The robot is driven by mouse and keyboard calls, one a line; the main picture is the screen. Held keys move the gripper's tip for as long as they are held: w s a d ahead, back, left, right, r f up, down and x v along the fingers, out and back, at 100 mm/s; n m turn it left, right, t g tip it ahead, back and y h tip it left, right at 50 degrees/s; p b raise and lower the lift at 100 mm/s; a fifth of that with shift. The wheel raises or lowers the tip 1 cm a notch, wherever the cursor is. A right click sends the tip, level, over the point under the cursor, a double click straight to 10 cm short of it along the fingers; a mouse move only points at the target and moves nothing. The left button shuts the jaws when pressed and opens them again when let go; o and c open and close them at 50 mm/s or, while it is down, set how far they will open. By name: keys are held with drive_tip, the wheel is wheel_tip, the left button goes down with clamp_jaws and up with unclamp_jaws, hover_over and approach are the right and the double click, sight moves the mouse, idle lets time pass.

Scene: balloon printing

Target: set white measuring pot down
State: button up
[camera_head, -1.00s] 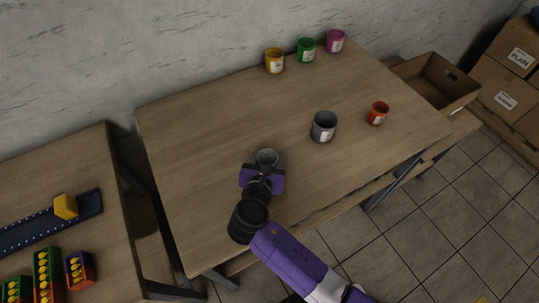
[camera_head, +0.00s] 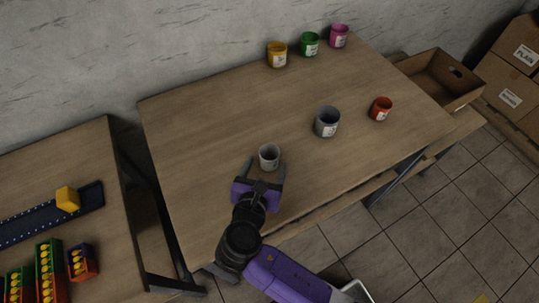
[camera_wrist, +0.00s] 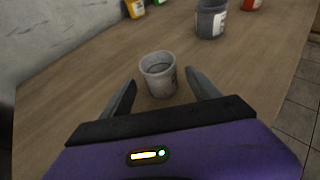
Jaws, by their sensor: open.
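The white measuring pot (camera_head: 269,157) stands upright on the wooden table (camera_head: 215,125), near its front left part. It also shows in the wrist view (camera_wrist: 158,75), just beyond and between my fingertips. My gripper (camera_head: 264,163) is open, with one finger on either side of the pot and a gap to each. In the wrist view my gripper (camera_wrist: 156,80) shows both dark fingers spread apart and holding nothing.
A grey pot (camera_head: 327,122) and a red pot (camera_head: 380,108) stand to the right. Yellow (camera_head: 277,54), green (camera_head: 310,44) and pink (camera_head: 339,36) pots stand along the back edge. An open cardboard box (camera_head: 440,80) is beyond the right end. The table's left part is clear.

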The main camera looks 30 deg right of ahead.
drive_tip(key=v, duration=0.4)
drive_tip(key=shift+s, duration=0.1)
idle(0.5)
